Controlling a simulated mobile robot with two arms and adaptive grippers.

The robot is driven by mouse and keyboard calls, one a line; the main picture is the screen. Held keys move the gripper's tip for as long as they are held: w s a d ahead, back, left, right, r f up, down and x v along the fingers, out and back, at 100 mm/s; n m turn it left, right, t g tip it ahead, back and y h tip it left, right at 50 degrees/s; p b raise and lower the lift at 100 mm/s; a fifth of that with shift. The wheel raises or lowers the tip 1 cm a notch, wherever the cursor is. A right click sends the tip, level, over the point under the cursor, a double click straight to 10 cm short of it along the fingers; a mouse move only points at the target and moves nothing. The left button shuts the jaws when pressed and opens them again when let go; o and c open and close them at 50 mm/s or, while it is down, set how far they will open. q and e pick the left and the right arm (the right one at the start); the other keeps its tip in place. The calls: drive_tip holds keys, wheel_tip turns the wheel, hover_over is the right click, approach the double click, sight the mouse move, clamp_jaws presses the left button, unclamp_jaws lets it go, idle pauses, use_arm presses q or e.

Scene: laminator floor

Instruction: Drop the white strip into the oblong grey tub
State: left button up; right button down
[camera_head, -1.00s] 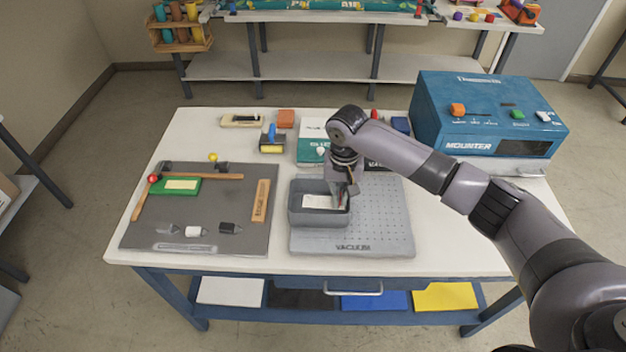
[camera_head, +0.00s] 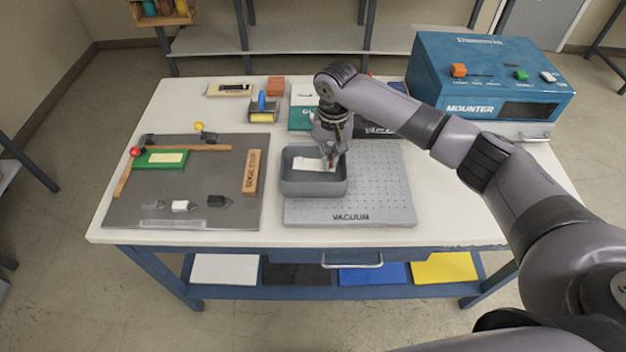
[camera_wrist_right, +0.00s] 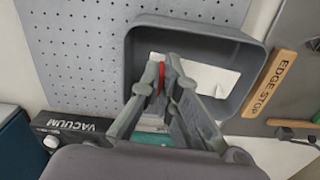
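The oblong grey tub (camera_head: 313,188) stands on the left part of the vacuum plate. The white strip (camera_head: 309,166) shows inside the tub's outline, slanting down from the tub's left side toward my right fingertips. It also shows in the wrist view (camera_wrist_right: 208,76), partly behind the fingers. My right gripper (camera_head: 329,162) points down at the tub's right half. In the wrist view its fingertips (camera_wrist_right: 162,76) are close together, with a thin red piece between them. I cannot tell whether they grip the strip or whether it rests on the tub floor. My left gripper is out of view.
The perforated vacuum plate (camera_head: 378,185) extends right of the tub. A dark board (camera_head: 150,205) with a wooden edge stop (camera_head: 251,172) lies to the left. The blue mounter (camera_head: 490,80) stands at the back right. The table's front right is clear.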

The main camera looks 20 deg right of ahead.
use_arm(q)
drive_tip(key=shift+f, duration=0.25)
use_arm(e)
drive_tip(key=shift+f, duration=0.15)
drive_tip(key=c, duration=1.7)
unclamp_jaws()
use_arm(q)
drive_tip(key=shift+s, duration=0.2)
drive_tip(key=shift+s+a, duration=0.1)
use_arm(e)
wheel_tip(320, 180, up, 12)
